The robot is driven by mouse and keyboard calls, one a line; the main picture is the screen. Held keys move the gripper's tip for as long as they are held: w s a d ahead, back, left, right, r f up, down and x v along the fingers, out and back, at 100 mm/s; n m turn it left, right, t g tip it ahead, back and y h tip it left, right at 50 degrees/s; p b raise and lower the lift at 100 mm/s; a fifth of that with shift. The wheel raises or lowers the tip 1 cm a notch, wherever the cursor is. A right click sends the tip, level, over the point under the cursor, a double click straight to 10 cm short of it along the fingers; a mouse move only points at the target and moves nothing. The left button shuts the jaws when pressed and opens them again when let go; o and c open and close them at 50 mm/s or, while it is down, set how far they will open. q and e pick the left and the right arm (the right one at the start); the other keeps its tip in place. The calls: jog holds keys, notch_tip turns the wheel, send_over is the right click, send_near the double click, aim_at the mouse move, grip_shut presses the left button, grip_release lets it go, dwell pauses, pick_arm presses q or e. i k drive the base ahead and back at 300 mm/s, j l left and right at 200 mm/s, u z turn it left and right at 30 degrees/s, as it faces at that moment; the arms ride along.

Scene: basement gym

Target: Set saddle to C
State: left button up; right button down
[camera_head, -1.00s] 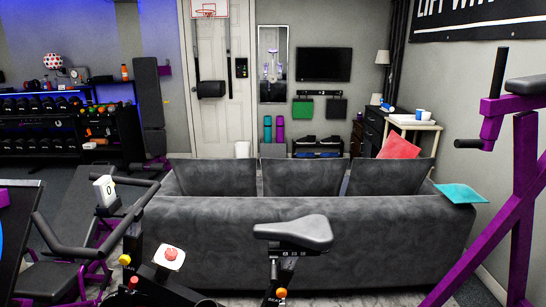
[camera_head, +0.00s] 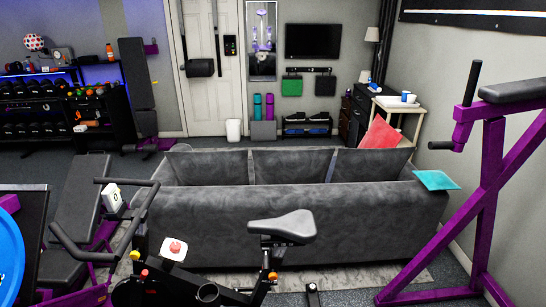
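The exercise bike's dark saddle (camera_head: 282,226) is at the lower middle of the head view, in front of the sofa. Small marks (camera_head: 284,243) show on the part just under the saddle, too small to read. An orange knob (camera_head: 272,276) sits on the seat post below it. The bike's black frame and handlebar (camera_head: 135,215) reach to the left. A small white box (camera_head: 112,197) marked 0 is on the handlebar. Neither of my grippers is in view.
A grey sofa (camera_head: 280,215) stands close behind the bike. A purple rack (camera_head: 487,200) stands at the right, and a padded bench (camera_head: 85,190) at the left. A blue disc (camera_head: 8,255) is at the left edge. Some carpet (camera_head: 370,280) is clear between saddle and rack.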

aim_at(299, 226)
jog(key=i+j, duration=0.1)
jog(key=i, duration=0.95)
